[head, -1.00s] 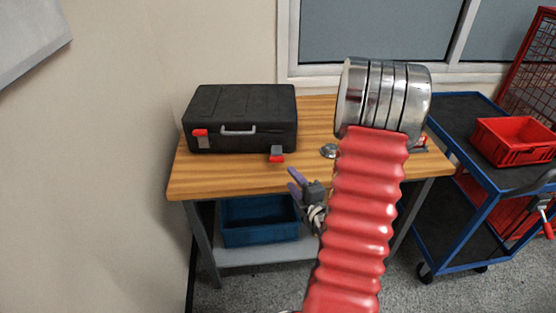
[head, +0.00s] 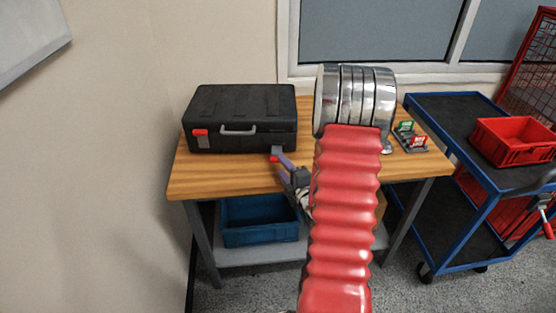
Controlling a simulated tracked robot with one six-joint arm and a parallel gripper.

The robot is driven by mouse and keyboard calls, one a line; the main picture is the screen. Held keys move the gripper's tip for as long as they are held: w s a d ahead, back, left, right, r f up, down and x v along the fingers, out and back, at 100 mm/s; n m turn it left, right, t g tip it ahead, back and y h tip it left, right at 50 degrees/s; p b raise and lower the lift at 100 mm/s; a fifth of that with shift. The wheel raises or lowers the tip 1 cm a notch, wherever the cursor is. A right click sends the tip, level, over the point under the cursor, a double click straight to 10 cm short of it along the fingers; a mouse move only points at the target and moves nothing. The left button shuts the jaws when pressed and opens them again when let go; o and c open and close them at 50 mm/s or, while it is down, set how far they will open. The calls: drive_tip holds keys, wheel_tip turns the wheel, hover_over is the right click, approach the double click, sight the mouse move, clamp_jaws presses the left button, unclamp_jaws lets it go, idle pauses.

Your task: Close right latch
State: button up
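A black case (head: 240,105) stands shut on the wooden table, its grey handle (head: 238,131) facing me. The right latch (head: 273,158) is at the case's lower front right corner; its red tab hangs low and sticks out from the front. The left latch (head: 200,133) has its red tab up against the case front. My gripper (head: 280,163) has two purple fingers spread apart, with nothing seen between them. Its fingertips are right beside the right latch and partly overlap it in view; I cannot tell whether they touch.
The wooden table (head: 225,176) is clear in front of the case. Small green and red items (head: 411,138) stand at the table's right. A blue trolley (head: 450,110) with a red crate (head: 512,140) is further right. A blue bin (head: 258,220) sits below.

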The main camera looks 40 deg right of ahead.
sight(277, 161)
drive_tip(key=x, duration=0.6)
drive_tip(key=shift+w, duration=0.1)
drive_tip(key=shift+c, duration=0.4)
drive_tip(key=shift+f, duration=0.1)
clamp_jaws()
drive_tip(key=shift+d, duration=0.15)
drive_tip(key=shift+f, duration=0.1)
